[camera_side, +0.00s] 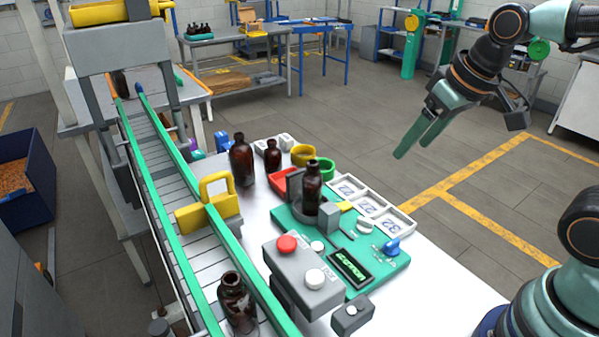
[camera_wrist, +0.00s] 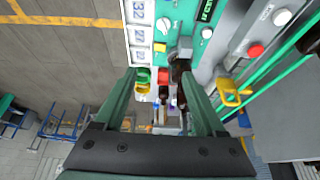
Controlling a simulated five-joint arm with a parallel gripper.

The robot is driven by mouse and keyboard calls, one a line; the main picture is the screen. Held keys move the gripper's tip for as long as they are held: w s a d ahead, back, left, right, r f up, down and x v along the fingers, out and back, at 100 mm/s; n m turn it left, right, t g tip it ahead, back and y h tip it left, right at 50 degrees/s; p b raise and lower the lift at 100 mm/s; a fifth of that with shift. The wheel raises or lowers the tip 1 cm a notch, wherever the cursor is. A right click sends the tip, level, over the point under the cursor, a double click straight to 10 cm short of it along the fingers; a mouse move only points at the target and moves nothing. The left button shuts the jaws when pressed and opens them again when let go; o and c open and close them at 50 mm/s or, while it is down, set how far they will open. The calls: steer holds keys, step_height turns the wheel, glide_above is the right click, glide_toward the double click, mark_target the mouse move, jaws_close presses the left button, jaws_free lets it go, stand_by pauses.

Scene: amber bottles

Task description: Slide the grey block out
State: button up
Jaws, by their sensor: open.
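A small grey block (camera_side: 328,217) sits on the green board (camera_side: 386,268), right against the front of a brown bottle (camera_side: 312,186) that stands upright there. A darker grey upright piece (camera_side: 294,183) is just behind the bottle, partly hidden by it. In the wrist view the grey block (camera_wrist: 181,48) shows beside the dark bottle (camera_wrist: 180,72), near the top. My gripper (camera_side: 411,148) is open and empty, high in the air to the right of the board and clear of everything. Its two fingers spread apart in the wrist view (camera_wrist: 160,80).
A conveyor with green rails (camera_side: 180,185) runs along the left, carrying a bottle (camera_side: 237,302) and a yellow bracket (camera_side: 210,204). A grey button box (camera_side: 303,277) stands in front of the board.

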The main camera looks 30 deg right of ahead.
steer(key=w+a+f+g, duration=0.3)
steer(key=w+a, duration=0.1)
steer(key=w, duration=0.4)
steer(key=g, duration=0.2)
glide_above(330, 207)
step_height(330, 207, down, 6)
step_height(330, 207, down, 12)
steer(key=shift+r, duration=0.25)
jaws_close()
steer(key=shift+r, duration=0.1)
stand_by(0.9)
